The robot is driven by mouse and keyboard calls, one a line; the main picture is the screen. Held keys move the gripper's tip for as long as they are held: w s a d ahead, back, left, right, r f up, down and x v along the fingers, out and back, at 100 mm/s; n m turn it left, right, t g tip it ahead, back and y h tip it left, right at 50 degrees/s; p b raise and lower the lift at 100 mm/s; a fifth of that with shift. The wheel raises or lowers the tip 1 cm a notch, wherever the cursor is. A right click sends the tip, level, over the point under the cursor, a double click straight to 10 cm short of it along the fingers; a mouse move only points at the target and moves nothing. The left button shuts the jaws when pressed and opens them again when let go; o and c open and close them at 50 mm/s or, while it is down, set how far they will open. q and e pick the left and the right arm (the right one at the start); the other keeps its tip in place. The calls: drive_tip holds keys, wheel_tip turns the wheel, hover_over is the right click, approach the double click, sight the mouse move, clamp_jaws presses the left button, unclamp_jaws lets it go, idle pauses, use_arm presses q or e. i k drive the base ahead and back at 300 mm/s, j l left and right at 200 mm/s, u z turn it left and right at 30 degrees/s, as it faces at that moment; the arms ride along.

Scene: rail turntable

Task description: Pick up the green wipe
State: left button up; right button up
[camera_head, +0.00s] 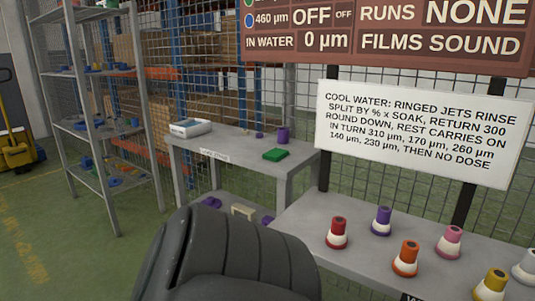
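The green wipe (275,155) is a small, flat, folded-looking green piece. It lies on the grey side table (228,146), near that table's front right corner. Nothing covers it in the head view. Neither of my grippers shows in the head view. A large dark grey ribbed part, which looks like part of my own arm, fills the bottom centre, well below the wipe in the picture and apart from it.
A white box-like device (191,128) and a purple cylinder (283,135) share the side table. The nearer grey bench (300,215) holds several coloured jets, including a red one (337,232). A shelf rack (95,110) stands left; wire mesh and signs stand behind.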

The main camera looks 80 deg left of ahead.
sight(276, 155)
drive_tip(key=u, duration=2.5)
drive_tip(key=j+u, duration=0.15)
drive_tip(key=u, duration=0.2)
drive_tip(key=i+j+u, duration=0.1)
drive_tip(key=u, duration=0.3)
drive_tip(key=i+j+u, duration=0.1)
drive_tip(key=u, duration=0.25)
